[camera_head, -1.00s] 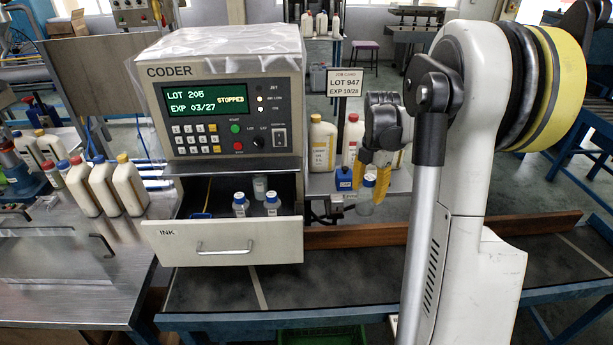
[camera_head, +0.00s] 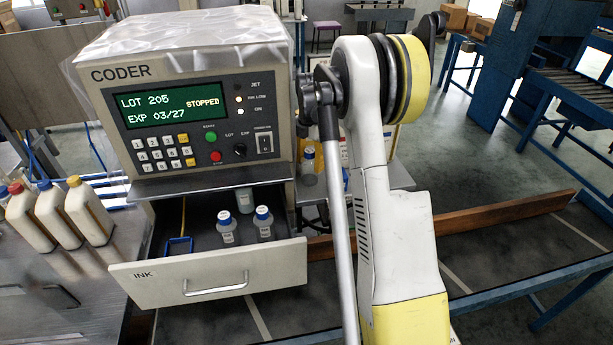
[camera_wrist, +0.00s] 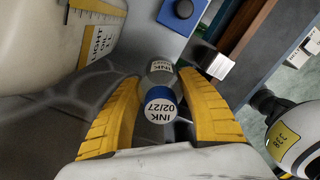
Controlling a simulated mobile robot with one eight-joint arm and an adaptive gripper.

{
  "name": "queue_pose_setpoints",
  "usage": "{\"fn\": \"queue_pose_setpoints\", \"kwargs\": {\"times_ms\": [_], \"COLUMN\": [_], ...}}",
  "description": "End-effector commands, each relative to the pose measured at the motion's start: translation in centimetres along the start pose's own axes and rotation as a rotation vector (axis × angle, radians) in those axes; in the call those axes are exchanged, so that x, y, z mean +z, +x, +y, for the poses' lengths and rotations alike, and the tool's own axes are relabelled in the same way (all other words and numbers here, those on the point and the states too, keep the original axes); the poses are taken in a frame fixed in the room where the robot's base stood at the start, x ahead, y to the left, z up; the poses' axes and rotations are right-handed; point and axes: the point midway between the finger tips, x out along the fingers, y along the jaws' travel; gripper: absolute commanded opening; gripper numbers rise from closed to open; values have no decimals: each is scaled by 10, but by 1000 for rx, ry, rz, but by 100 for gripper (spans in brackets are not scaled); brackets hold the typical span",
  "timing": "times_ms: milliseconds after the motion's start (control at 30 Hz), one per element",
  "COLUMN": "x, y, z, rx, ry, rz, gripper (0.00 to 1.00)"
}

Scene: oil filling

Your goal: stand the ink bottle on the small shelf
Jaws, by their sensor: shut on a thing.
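The ink bottle (camera_wrist: 160,78) is grey-white with a blue cap and a label reading INK 02/27. In the wrist view it is between the yellow fingers of my gripper (camera_wrist: 160,88), which is shut on it, cap toward the camera. In the head view a blue-capped bottle (camera_head: 308,165), which looks like the held one, is upright at the small shelf (camera_head: 401,177) beside the coder. My arm hides most of my gripper and much of the shelf there. I cannot tell whether the bottle's base touches the shelf.
The coder's ink drawer (camera_head: 210,275) is open, with several bottles (camera_head: 263,224) inside. A wooden rail (camera_head: 480,212) runs along the conveyor.

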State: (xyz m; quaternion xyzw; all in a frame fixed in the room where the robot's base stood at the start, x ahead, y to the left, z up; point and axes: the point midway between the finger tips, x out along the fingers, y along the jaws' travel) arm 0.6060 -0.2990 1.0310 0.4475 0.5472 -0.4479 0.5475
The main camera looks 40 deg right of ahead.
Motion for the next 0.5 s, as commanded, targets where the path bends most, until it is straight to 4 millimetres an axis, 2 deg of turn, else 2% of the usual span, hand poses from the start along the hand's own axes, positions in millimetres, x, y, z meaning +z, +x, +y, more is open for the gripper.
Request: {"fn": "queue_pose_setpoints", "kwargs": {"times_ms": [33,167,267,500], "x": [2,4,4,4], "y": [5,10,18,51], "z": [7,16,17,16], "rx": [0,0,0,0], "ry": [-1,0,0,0], "rz": [0,0,0,0], "gripper": [17,17,17,17]}}
